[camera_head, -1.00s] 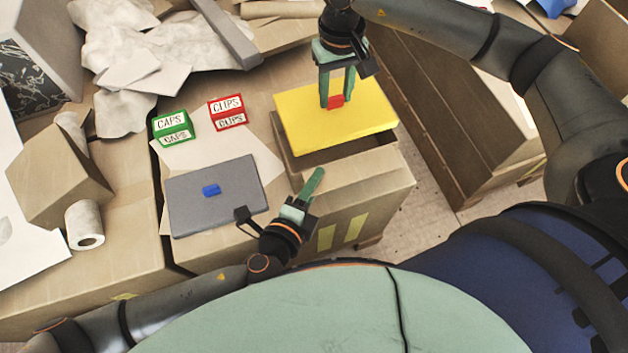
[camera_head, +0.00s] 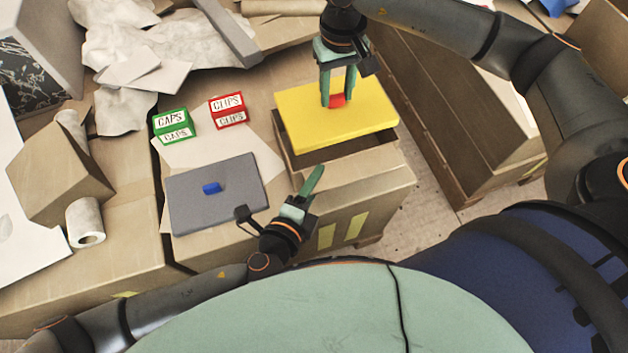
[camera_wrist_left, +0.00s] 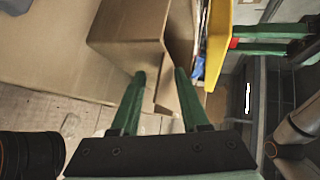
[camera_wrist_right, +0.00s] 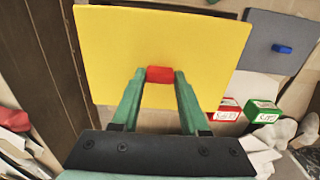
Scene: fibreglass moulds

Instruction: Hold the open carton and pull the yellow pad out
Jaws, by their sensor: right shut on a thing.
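The yellow pad (camera_head: 355,125) is a flat slab over the open carton (camera_head: 375,188); a dark gap shows between it and the carton's near wall. My right gripper (camera_head: 338,102) is shut on the small red handle (camera_wrist_right: 160,74) on the pad's top. In the left wrist view the pad (camera_wrist_left: 217,40) shows edge-on, apart from the carton's wall (camera_wrist_left: 130,40). My left gripper (camera_head: 313,182) is at the carton's near rim. Its fingers (camera_wrist_left: 160,75) are apart, with part of the carton wall showing between them. The pad hides most of the carton's inside.
A grey lid-like plate (camera_head: 230,205) with a blue handle lies left of the carton. Behind it stand a green CAPS box (camera_head: 172,125) and a red CLIPS box (camera_head: 228,110). A paper roll (camera_head: 85,225) lies far left. A large box (camera_head: 460,130) stands right.

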